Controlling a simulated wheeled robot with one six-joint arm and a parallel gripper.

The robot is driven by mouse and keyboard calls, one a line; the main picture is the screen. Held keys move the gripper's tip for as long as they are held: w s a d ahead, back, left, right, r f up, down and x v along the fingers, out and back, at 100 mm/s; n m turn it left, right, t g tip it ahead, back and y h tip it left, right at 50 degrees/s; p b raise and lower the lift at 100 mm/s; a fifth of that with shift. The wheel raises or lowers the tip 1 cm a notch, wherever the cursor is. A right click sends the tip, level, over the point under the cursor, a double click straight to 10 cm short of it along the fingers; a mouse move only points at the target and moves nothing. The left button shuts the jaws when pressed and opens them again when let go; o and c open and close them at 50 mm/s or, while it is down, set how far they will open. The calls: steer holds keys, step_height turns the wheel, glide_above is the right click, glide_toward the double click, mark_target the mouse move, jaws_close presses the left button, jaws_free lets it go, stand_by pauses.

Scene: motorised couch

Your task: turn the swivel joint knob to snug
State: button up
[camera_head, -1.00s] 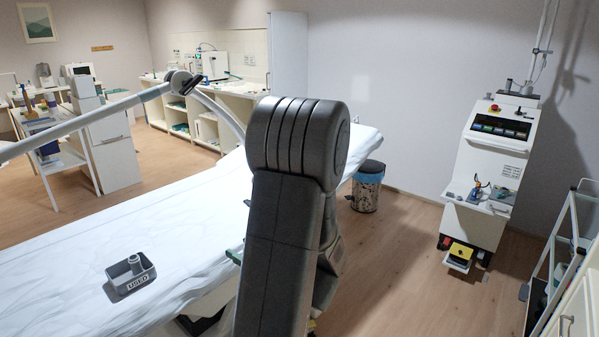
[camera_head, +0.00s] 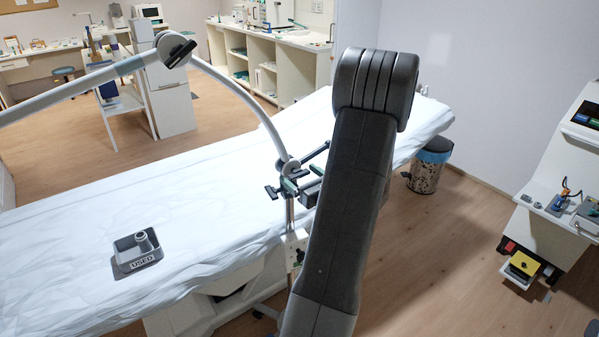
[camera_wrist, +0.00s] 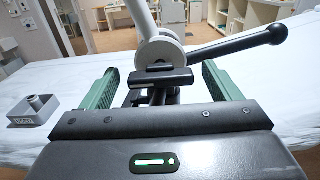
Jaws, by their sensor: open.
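The swivel joint (camera_wrist: 160,50) is a pale round hub at the foot of the curved white arm, over the couch's near edge. A black bar-shaped knob (camera_wrist: 161,79) faces me on it. In the head view the joint (camera_head: 289,168) and its dark knob (camera_head: 271,192) show left of my arm. My gripper (camera_wrist: 160,73) is open, its green fingers apart on either side of the knob, with a visible gap on each side. I cannot tell how deep the fingers reach around it. In the head view my gripper is mostly hidden behind my arm.
A black lever (camera_wrist: 240,42) with a rounded end juts right from the joint, above my right finger. An upper joint (camera_head: 174,49) sits high on the arm. A grey tray marked USED (camera_head: 137,262) lies on the white-sheeted couch (camera_head: 90,220). A bin (camera_head: 428,170) stands beyond.

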steer(key=shift+w+a, duration=0.3)
steer(key=shift+w, duration=0.2)
steer(key=c, duration=1)
steer(key=shift+m+p, duration=0.7)
steer(key=shift+m, duration=1.6)
steer(key=o, duration=1)
